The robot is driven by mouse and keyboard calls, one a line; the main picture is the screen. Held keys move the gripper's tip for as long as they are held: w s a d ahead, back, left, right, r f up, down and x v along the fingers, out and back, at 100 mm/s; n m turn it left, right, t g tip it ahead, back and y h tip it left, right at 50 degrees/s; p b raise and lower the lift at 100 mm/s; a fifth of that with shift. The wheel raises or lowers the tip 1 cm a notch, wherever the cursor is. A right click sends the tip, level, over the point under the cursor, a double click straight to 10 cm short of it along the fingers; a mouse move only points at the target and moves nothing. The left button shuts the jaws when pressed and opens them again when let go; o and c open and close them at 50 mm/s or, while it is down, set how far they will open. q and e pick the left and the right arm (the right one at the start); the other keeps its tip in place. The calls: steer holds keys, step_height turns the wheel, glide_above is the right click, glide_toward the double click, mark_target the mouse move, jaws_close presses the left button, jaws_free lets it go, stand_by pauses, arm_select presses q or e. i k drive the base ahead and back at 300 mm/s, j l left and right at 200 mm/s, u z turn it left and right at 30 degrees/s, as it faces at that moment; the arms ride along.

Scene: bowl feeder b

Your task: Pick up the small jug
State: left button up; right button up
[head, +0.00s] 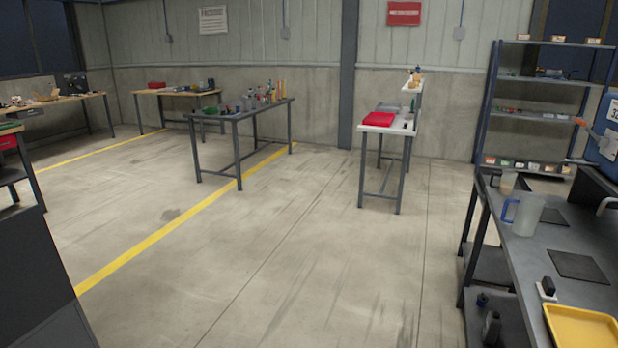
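A translucent pale jug (528,216) with a blue handle on its left side stands upright on the dark workbench (560,250) at the right, near the bench's left edge. Neither of my grippers is in view.
A yellow tray (582,328), a small black item (548,287) and a dark mat (579,267) lie on the near bench. Shelving (540,80) stands behind. A table with bottles (250,112) and a table with a red bin (388,130) stand farther off. The middle floor is clear.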

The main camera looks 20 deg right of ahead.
mark_target(509, 176)
steer(key=i+l+z, duration=0.15)
steer(key=i+z, duration=0.2)
steer(key=i, duration=0.3)
steer(key=i+z, duration=0.3)
steer(key=i, duration=0.3)
steer(key=i+j+z, duration=0.15)
steer(key=i+z, duration=0.2)
steer(key=i, duration=0.3)
